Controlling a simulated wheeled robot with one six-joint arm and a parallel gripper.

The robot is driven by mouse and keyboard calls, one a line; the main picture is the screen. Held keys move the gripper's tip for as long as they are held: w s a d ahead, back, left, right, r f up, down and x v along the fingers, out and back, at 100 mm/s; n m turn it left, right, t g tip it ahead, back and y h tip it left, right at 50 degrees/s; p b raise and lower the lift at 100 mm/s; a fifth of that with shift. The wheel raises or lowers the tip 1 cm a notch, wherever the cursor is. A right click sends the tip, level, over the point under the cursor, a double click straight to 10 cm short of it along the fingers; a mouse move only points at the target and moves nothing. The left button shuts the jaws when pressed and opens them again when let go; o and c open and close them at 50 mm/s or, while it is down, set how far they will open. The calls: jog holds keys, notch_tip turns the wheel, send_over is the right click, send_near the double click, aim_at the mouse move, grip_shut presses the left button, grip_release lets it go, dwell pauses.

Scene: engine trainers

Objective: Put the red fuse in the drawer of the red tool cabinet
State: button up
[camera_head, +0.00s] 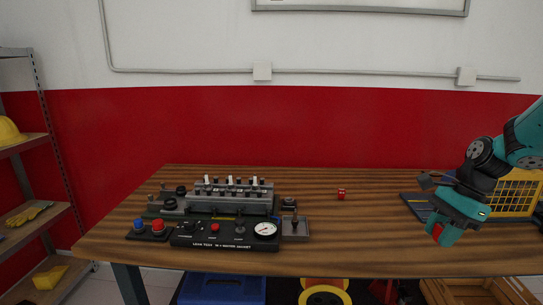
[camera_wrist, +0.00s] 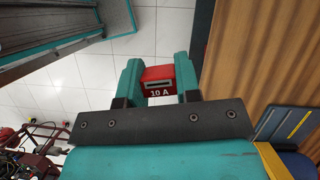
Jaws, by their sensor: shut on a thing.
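My gripper (camera_head: 442,235) is at the right of the head view, in front of the blue mat on the table. In the wrist view its two teal fingers (camera_wrist: 158,74) are shut on the red fuse (camera_wrist: 158,92), which is marked "10 A". A bit of the fuse's red shows at the fingers in the head view (camera_head: 437,231). In the wrist view, tiled floor lies behind the fuse, and the wooden table edge is to its right. I cannot make out the red tool cabinet or its drawer in either view.
An engine trainer with a gauge (camera_head: 265,229) stands on the left of the wooden table (camera_head: 350,240). A small red object (camera_head: 341,194) lies at mid-table. A yellow basket (camera_head: 515,192) is at the right. A grey, teal-edged thing (camera_wrist: 50,25) is at upper left in the wrist view.

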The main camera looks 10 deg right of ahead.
jog(key=a+f+n+g+h, duration=0.2)
jog(key=a+f+n, duration=0.5)
jog(key=f+n, duration=0.2)
jog(key=a+f+n+g+h, duration=0.2)
jog(key=a+f+n, duration=0.6)
jog(key=f, duration=0.4)
jog(key=shift+w+f+n+g, duration=0.35)
jog(key=shift+n+g, duration=0.05)
jog(key=shift+n, duration=0.3)
jog(key=shift+a, duration=0.2)
